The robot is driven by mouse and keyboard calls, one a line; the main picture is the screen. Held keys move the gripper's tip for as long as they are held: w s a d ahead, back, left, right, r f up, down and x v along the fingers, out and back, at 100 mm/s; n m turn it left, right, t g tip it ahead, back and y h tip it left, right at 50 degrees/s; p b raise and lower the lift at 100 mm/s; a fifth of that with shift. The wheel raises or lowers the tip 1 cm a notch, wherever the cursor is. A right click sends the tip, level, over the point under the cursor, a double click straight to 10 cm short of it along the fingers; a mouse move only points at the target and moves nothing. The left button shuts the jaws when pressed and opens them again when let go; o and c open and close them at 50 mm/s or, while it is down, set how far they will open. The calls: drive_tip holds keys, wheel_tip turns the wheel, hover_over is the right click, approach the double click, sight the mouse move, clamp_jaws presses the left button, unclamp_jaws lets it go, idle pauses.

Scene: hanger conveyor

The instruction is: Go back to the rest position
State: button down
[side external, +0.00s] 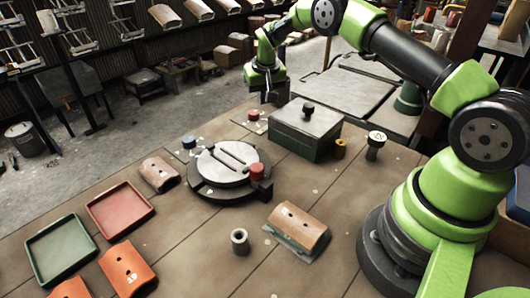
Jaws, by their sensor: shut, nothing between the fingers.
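My gripper (270,98) hangs from the green arm at the upper middle of the side external view. It points down above the table's far side, just left of a dark green box with a grey lid (305,125). Its fingers are small and dark here, shut with nothing held. A red button on a pale plate (254,116) lies just below and left of it; I cannot tell the exact gap.
A round slotted turntable (228,168) with a red knob sits mid-table. A red tray (120,209), a green tray (62,250) and several curved tiles lie left and front. A tile on a plate (298,228) and a metal cylinder (240,241) stand in front.

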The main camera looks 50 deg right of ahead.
drive_tip(key=s+a+r+t, duration=0.1)
drive_tip(key=s+a+r, duration=0.2)
drive_tip(key=r, duration=0.4)
drive_tip(key=s+a+r+t+y, duration=0.1)
drive_tip(key=s+a+r, duration=0.25)
drive_tip(key=r, duration=0.45)
drive_tip(key=s+a+r+t, duration=0.1)
drive_tip(key=s+a+r, duration=0.25)
drive_tip(key=r, duration=0.35)
drive_tip(key=s+a+r+n+t+y, duration=0.1)
drive_tip(key=s+a, duration=0.2)
drive_tip(key=s, duration=0.7)
drive_tip(key=s+a+r+n+y, duration=0.1)
drive_tip(key=s+a, duration=0.2)
drive_tip(key=s, duration=0.8)
drive_tip(key=shift+s+a+t, duration=0.15)
drive_tip(key=shift+a+t, duration=0.05)
drive_tip(key=shift+t, duration=0.2)
